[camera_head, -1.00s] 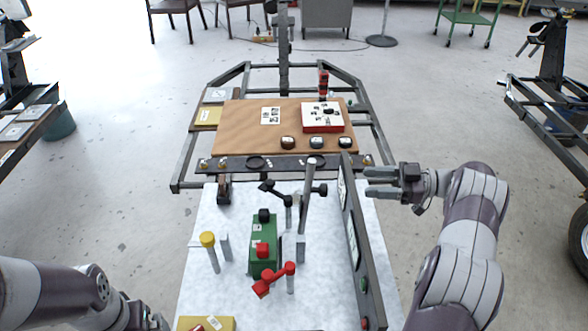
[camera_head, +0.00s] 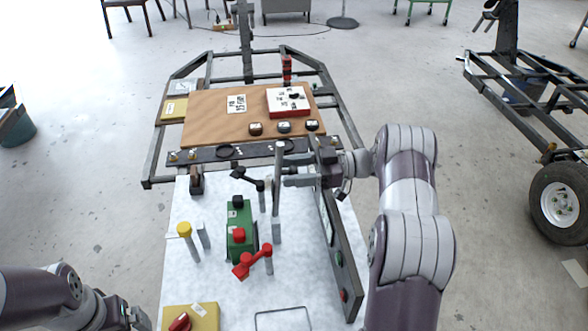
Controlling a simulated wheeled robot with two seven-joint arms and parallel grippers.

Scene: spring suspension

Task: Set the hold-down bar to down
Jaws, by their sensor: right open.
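An upright grey bar (camera_head: 277,205) stands near the middle of the white table; it looks like the hold-down bar, and its top points up. Its upper part is close to my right gripper (camera_head: 286,172), whose fingers point left and are open. I cannot tell whether the bar is between the fingers or just beyond them. A green block (camera_head: 241,243) with black and red knobs sits left of the bar's foot. My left gripper (camera_head: 132,318) is low at the bottom left, and its fingers are not clear.
A red-handled lever (camera_head: 253,262), a yellow-topped post (camera_head: 185,236) and a black-handled lever (camera_head: 247,179) stand nearby. A brown board (camera_head: 205,118) lies behind.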

